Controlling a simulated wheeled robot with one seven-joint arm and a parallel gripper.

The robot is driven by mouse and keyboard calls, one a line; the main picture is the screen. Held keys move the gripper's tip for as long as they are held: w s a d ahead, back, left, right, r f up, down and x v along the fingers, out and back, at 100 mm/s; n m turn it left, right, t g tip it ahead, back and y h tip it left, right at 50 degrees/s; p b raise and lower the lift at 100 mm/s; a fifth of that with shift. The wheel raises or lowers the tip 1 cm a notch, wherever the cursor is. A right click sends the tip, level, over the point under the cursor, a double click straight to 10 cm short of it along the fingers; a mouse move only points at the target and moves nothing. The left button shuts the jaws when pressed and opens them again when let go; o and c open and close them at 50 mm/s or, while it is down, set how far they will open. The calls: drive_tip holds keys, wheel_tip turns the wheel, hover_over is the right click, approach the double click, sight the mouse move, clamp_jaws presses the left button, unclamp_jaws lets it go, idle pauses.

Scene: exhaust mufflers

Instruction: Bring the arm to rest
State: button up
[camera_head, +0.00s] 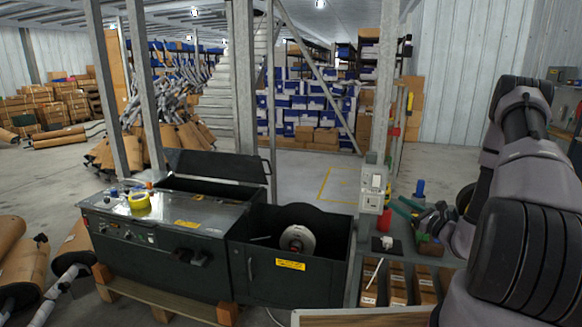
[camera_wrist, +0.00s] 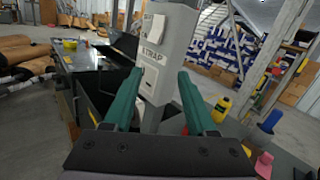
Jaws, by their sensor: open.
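My gripper (camera_wrist: 158,90) is open in the wrist view, with its two green fingers spread apart and nothing held between them. A grey box marked STRAP (camera_wrist: 166,52), with a white switch on its front, shows beyond and between the fingers; I cannot tell how close it is. In the head view my gripper (camera_head: 402,208) is small, just right of the same grey box (camera_head: 373,188), above the bench. My arm fills the right side of that view, bent, and hides part of the bench.
A dark strapping machine (camera_head: 160,255) with a yellow tape roll (camera_head: 139,201) stands at left centre. A bench (camera_head: 385,262) carries a blue-topped item (camera_head: 419,188) and small tools. A yellow bottle (camera_wrist: 222,108) is right of the fingers. Wrapped mufflers (camera_head: 22,262) lie far left. Open floor lies behind.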

drive_tip(key=s+a+r+n+g+y, duration=0.3)
drive_tip(key=a+r+n+g, duration=0.25)
drive_tip(key=r, duration=0.35)
drive_tip(key=s+a+r+n+g+y, duration=0.3)
drive_tip(key=a+r+n+g, duration=0.25)
drive_tip(key=a+r, duration=0.2)
drive_tip(key=s+a+r+n+g+h, duration=0.2)
drive_tip(key=s+r+n+h, duration=0.25)
drive_tip(key=s, duration=0.35)
drive_tip(key=s+a+r+n+g+h, duration=0.2)
drive_tip(key=s+r+n+h, duration=0.3)
drive_tip(key=s, duration=0.3)
drive_tip(key=s+d+r+n+t+h, duration=0.3)
drive_tip(key=s+d+r+t+h, duration=0.1)
drive_tip(key=r, duration=0.5)
drive_tip(key=shift+s+d+r+t, duration=0.35)
drive_tip(key=shift+s+d+t, duration=0.55)
drive_tip(key=shift+s, duration=0.45)
drive_tip(key=shift+a+h, duration=0.1)
drive_tip(key=shift+h, duration=0.15)
